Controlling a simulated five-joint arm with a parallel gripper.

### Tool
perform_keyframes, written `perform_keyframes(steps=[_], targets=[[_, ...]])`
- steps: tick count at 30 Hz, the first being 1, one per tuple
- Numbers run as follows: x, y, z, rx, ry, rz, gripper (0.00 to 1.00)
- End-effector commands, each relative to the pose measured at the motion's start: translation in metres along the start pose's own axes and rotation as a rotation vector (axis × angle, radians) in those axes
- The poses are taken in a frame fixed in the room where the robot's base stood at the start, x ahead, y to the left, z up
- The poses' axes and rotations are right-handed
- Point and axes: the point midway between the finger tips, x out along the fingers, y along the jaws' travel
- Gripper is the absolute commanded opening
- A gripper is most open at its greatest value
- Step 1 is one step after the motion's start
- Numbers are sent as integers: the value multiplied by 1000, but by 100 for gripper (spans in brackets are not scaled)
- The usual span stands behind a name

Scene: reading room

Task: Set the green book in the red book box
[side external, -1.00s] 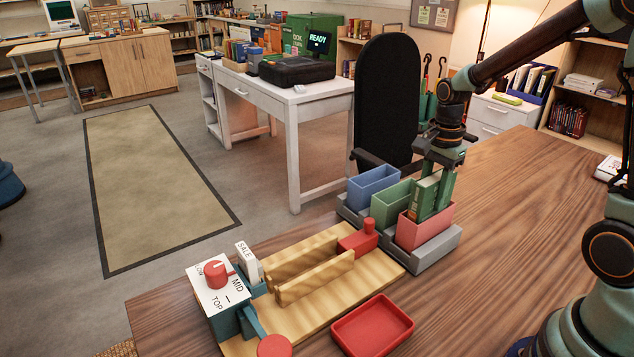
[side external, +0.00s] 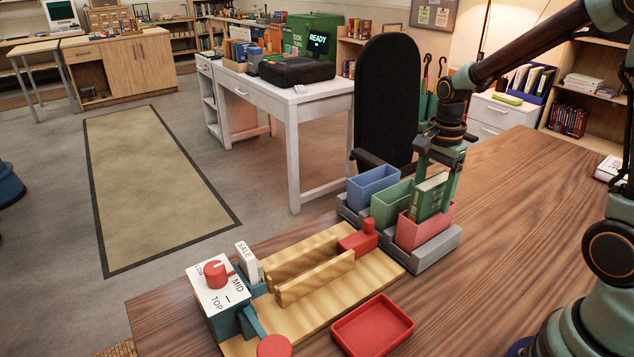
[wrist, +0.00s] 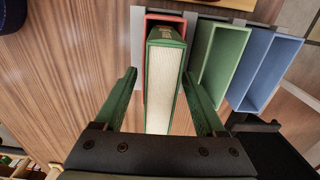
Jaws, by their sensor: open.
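The green book (side external: 430,196) stands in the red book box (side external: 425,231), its upper part above the rim. In the wrist view the green book (wrist: 164,80) shows its pale page edges, and the red box (wrist: 152,22) shows around its far end. My gripper (side external: 437,168) is over the red box. In the wrist view its two green fingers (wrist: 160,95) are apart, one on each side of the book, with gaps between. The bottom of the book is hidden inside the box.
A green box (side external: 391,203) and a blue box (side external: 372,186) stand beside the red one in a grey rack (side external: 441,249). A red tray (side external: 372,324) and a wooden fixture with a dial (side external: 217,273) lie nearer.

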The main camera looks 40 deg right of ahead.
Motion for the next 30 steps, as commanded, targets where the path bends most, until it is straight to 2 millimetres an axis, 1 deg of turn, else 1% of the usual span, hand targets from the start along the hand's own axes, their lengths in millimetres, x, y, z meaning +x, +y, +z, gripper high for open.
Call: perform_keyframes(steps=[5, 12, 18, 24, 30], targets=[[-26, -1, 0, 0, 2, -8, 72], [-75, -1, 0, 0, 2, -9, 72], [-106, -1, 0, 0, 2, -6, 72], [-118, -1, 0, 0, 1, -4, 72], [-119, 0, 0, 0, 1, -2, 72]])
